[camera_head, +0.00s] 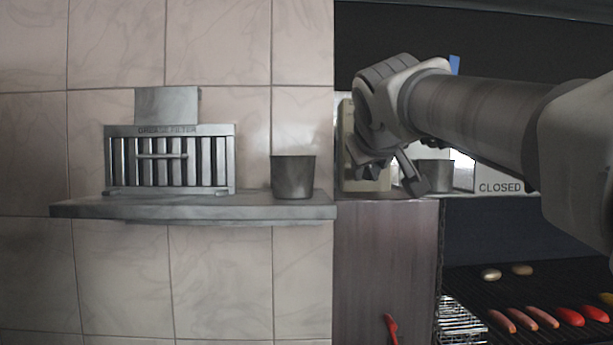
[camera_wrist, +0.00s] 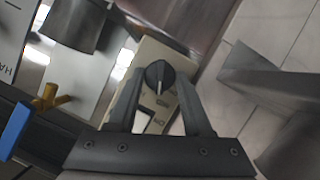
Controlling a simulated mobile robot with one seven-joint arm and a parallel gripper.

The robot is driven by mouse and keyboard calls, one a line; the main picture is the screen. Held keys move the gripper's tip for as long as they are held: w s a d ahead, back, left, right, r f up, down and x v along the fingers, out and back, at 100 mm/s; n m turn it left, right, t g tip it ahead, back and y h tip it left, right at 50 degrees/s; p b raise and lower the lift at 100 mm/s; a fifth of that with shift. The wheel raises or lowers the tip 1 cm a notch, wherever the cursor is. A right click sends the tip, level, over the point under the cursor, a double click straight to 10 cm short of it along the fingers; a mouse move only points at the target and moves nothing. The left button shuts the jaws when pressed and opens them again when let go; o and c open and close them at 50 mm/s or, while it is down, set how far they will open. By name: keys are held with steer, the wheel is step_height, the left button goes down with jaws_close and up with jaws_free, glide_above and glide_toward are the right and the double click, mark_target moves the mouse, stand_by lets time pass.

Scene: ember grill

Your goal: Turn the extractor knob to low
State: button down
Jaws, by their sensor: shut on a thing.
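The extractor knob (camera_wrist: 160,75) is round and black with a pale pointer mark, on a beige control box (camera_wrist: 183,112). In the wrist view the mark points toward the bottom of the picture. Small labels on the box are too small or rotated to read surely. My gripper (camera_wrist: 159,78) has one finger on each side of the knob and is shut on it. In the head view the box (camera_head: 349,130) stands at the edge of the tiled wall, and my gripper (camera_head: 368,170) is in front of it, hiding the knob.
A metal shelf (camera_head: 190,210) holds a grease filter (camera_head: 170,160) and a metal cup (camera_head: 293,178) left of my gripper. Another cup (camera_head: 434,175) and a CLOSED sign (camera_head: 500,187) stand to the right. A grill (camera_head: 470,285) with sausages lies below right.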

steer(key=n+h+b, duration=0.1)
steer(key=n+b, duration=0.1)
steer(key=shift+a+f+n+t+h, duration=0.1)
steer(key=shift+f+n+t+h, duration=0.2)
steer(key=shift+h, duration=0.1)
steer(key=n+h+b, duration=0.1)
steer(key=n+b, duration=0.1)
steer(key=b, duration=0.1)
steer(key=shift+f+n+t, duration=0.1)
steer(key=shift+n+t, duration=0.2)
steer(key=n+t+h+b, duration=0.1)
steer(key=n+b, duration=0.1)
steer(key=n, duration=0.1)
steer(key=shift+a+b, duration=0.1)
steer(key=shift+b, duration=0.3)
steer(key=shift+n+t+h+b, duration=0.4)
steer(key=shift+n+h+b, duration=0.15)
steer(key=shift+n, duration=0.35)
steer(key=shift+c, duration=1.7)
jaws_free()
